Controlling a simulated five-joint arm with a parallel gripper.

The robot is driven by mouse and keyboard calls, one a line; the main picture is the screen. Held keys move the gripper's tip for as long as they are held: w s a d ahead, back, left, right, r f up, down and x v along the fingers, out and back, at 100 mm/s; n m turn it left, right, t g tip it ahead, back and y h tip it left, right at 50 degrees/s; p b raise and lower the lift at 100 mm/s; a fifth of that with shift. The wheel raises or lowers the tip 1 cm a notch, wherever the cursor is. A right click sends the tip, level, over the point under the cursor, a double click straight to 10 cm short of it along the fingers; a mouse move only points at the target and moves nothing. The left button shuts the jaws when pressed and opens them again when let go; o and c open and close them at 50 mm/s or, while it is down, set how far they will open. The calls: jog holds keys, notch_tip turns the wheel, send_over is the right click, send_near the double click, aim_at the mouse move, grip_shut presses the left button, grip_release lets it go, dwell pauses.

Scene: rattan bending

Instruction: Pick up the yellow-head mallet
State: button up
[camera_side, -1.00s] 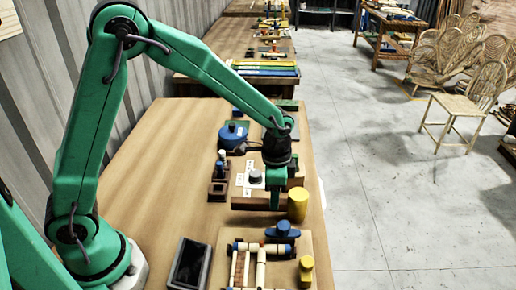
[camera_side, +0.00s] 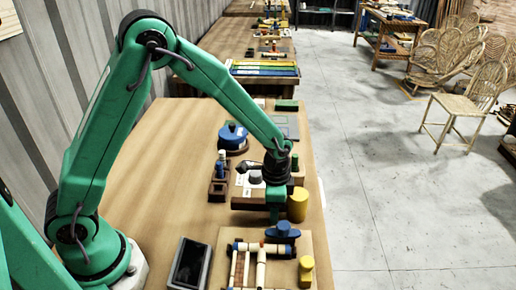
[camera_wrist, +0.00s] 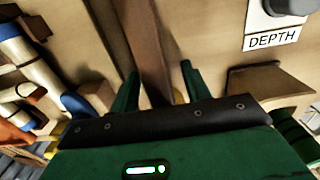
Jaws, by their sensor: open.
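The yellow-head mallet lies on the workbench, its thick yellow head (camera_side: 298,205) just right of my gripper in the side view. Its brown handle (camera_side: 243,202) runs left from beneath my gripper. My gripper (camera_side: 275,218) points down at the handle, close to the head. In the wrist view, the handle (camera_wrist: 143,40) passes between the two open green fingers of my gripper (camera_wrist: 160,85). The fingers stand apart with room on both sides of it. My gripper's body hides most of the head there; only a small yellow patch shows.
A pipe frame with cream rods (camera_side: 261,267) and a blue knob (camera_side: 283,230) sit on a board in front. A short yellow peg (camera_side: 306,268) stands there. A "DEPTH" label (camera_wrist: 273,38) lies near the handle.

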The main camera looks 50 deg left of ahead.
dwell(0.3)
grip_shut()
jog(key=shift+r, duration=0.2)
jog(key=shift+w+r, duration=0.1)
jog(key=shift+r, duration=0.35)
notch_tip(320, 180, up, 3)
jog(key=shift+r, duration=0.15)
jog(key=s+d+r, duration=0.6)
jog(key=s+d, duration=0.2)
jog(key=shift+s+r, duration=0.25)
